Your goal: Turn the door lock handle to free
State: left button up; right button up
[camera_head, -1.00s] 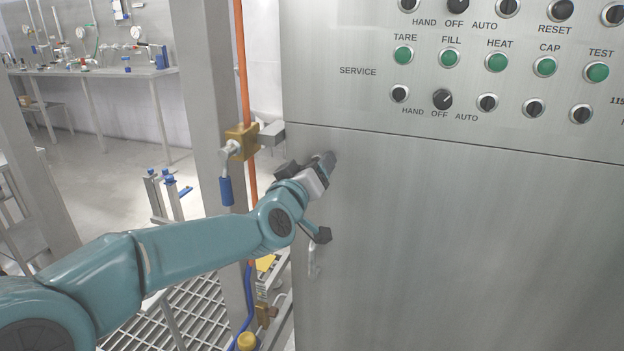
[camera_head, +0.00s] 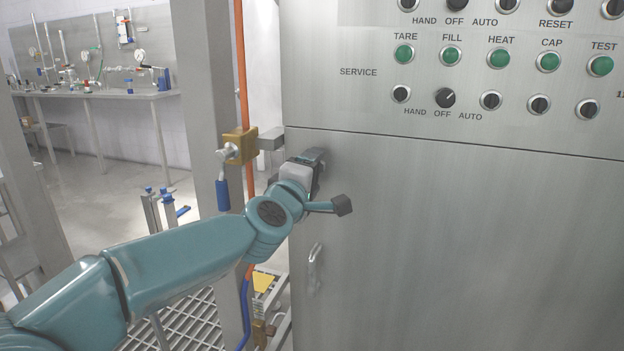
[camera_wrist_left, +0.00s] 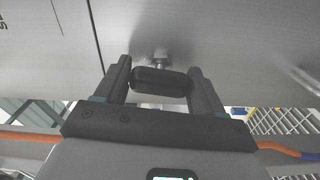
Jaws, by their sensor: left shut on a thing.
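The door lock handle (camera_wrist_left: 160,82) is a short black bar on a metal stem, standing out from the grey cabinet door (camera_head: 450,245). In the left wrist view it lies crosswise between the two fingers of my left gripper (camera_wrist_left: 161,76), which is shut on it, with a finger at each end. In the head view my left gripper (camera_head: 314,160) is at the upper left of the door, just below the seam, and it hides the handle. My right gripper is in neither view.
A control panel (camera_head: 480,80) with green buttons and black knobs is above the door. A brass valve (camera_head: 240,146) with a blue lever on an orange pipe stands close left of the gripper. A metal pull (camera_head: 314,268) is lower on the door.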

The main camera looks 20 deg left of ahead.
pick_arm(q)
jog(key=shift+n, duration=0.6)
jog(key=o, duration=1)
jog(key=shift+c, duration=0.2)
jog(key=shift+s, duration=0.1)
jog(key=shift+s+b, duration=0.3)
jog(key=s+p, duration=0.1)
jog(key=s, duration=1.4)
jog(key=shift+s+a, duration=0.25)
jog(key=shift+a, duration=0.05)
